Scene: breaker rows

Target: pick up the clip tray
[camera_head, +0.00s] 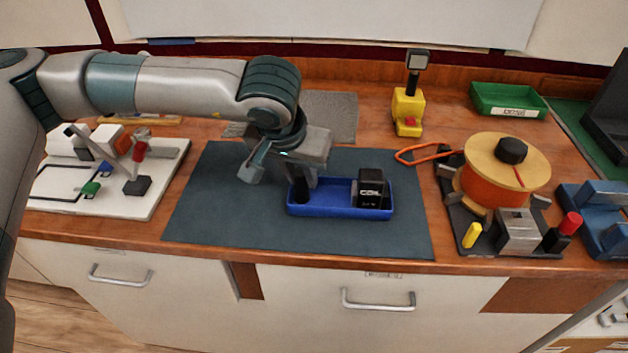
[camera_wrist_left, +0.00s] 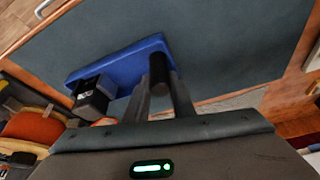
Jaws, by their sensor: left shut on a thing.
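The clip tray appears to be the blue tray (camera_head: 340,211) on the dark mat, near its front middle. It also shows in the left wrist view (camera_wrist_left: 118,62). A black upright post (camera_head: 301,190) stands at the tray's left end, and it shows between my fingers in the wrist view (camera_wrist_left: 158,68). A black box with white lettering (camera_head: 371,188) sits in the tray's right part. My left gripper (camera_head: 307,182) points down over the tray's left end, shut on the black post. I cannot tell whether the tray is clear of the mat. My right gripper is not in view.
A spool stand with an orange reel (camera_head: 508,172) is right of the mat (camera_head: 240,215). A white board with small parts (camera_head: 160,185) is at left. A yellow device (camera_head: 408,105) and a green bin (camera_head: 508,100) stand behind. The mat is bare around the tray.

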